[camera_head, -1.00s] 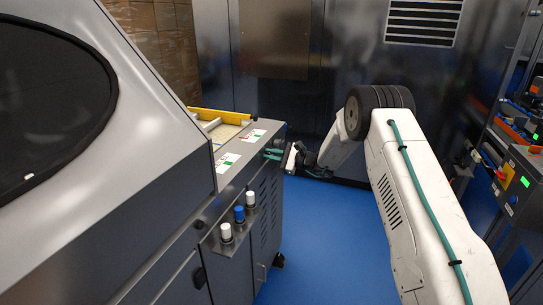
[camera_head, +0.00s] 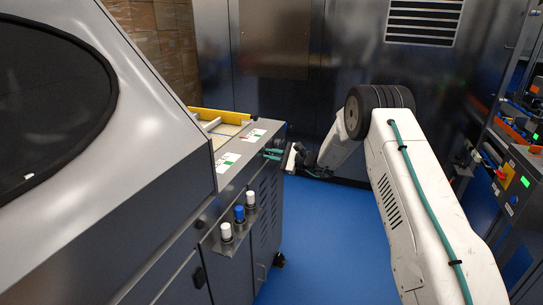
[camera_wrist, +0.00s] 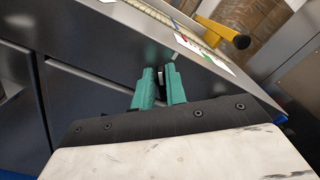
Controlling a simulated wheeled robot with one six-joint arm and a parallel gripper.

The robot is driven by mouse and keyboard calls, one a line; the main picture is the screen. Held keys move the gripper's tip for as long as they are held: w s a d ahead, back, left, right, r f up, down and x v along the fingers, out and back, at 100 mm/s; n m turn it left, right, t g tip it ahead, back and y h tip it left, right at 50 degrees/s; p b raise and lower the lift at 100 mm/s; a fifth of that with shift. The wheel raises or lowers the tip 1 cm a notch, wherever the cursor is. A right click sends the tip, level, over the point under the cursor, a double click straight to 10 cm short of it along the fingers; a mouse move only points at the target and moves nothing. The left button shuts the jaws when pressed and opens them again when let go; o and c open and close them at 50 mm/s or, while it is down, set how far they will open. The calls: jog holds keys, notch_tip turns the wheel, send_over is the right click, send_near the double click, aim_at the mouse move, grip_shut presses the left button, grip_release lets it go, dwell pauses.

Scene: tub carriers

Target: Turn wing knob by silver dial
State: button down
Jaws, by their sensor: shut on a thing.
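My gripper (camera_head: 272,153) has teal fingers and is at the front face of the grey machine (camera_head: 262,185), near its far top corner. In the wrist view my gripper (camera_wrist: 160,78) is shut on a small dark and pale part, the wing knob (camera_wrist: 160,74), on the machine's dark panel. The fingers hide most of the knob, so its angle cannot be told. I cannot make out a silver dial in either view.
Several white- and blue-capped bottles (camera_head: 239,213) stand on a small shelf on the machine's front. A yellow rail (camera_head: 222,116) edges the pale bed on top. Stacked cardboard boxes (camera_head: 155,45) are behind. The blue floor (camera_head: 325,240) is clear between machine and arm.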

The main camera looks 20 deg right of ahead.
jog(key=shift+d+f, duration=0.1)
jog(key=shift+f, duration=0.05)
jog(key=c, duration=1.5)
grip_release()
jog(key=shift+o, duration=0.2)
jog(key=v, duration=0.7)
jog(key=shift+s+d, duration=0.25)
jog(key=shift+d, duration=0.05)
